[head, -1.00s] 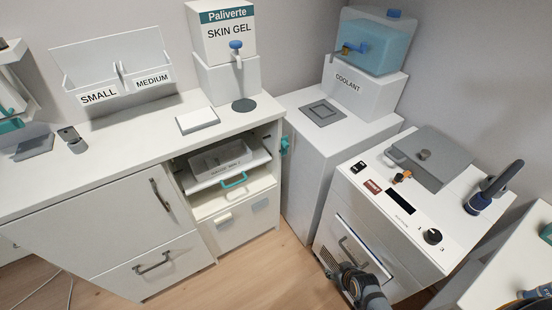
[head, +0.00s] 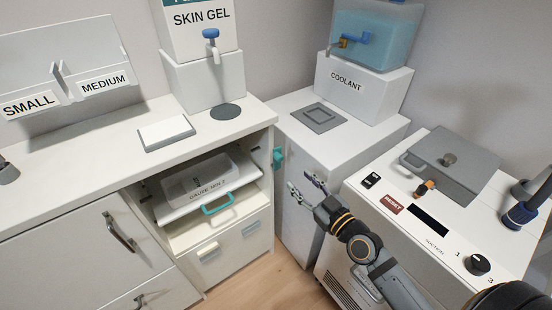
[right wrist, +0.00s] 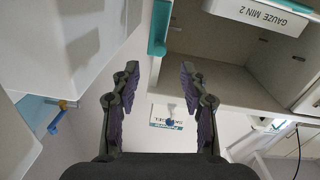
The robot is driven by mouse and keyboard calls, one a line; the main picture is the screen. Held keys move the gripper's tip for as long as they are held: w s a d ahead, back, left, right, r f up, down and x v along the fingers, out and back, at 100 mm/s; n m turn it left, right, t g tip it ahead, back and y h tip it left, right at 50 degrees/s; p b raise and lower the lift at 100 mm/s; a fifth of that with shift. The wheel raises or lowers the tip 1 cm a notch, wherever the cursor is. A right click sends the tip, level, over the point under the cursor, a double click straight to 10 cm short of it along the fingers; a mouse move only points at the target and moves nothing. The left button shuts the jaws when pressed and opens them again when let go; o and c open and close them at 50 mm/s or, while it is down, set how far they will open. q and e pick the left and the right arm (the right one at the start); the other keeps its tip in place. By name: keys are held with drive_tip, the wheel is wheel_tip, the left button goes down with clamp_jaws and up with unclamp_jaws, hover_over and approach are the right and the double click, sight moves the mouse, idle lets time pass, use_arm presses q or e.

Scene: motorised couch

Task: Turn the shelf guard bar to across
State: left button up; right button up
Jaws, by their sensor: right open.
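The shelf guard bar looks like a short teal piece (head: 278,158) on the right front edge of the open shelf bay. In the right wrist view the teal bar (right wrist: 159,28) stands upright along that edge, its top cut off by the frame. It does not lie across the opening. My right gripper (head: 303,186) is open and empty, below and right of the bar in the head view. In the right wrist view its fingers (right wrist: 158,75) are spread on either side of the bar's line, apart from it. My left gripper is not in view.
The white coolant cabinet (head: 307,143) stands close behind my right gripper. The control unit (head: 410,185) is to the right. Floor is free in front.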

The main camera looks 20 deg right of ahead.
sight(281, 160)
drive_tip(key=x, duration=0.6)
drive_tip(key=p+x, duration=0.1)
drive_tip(key=x, duration=0.3)
drive_tip(key=shift+a+r, duration=0.1)
drive_tip(key=shift+r, duration=0.3)
clamp_jaws()
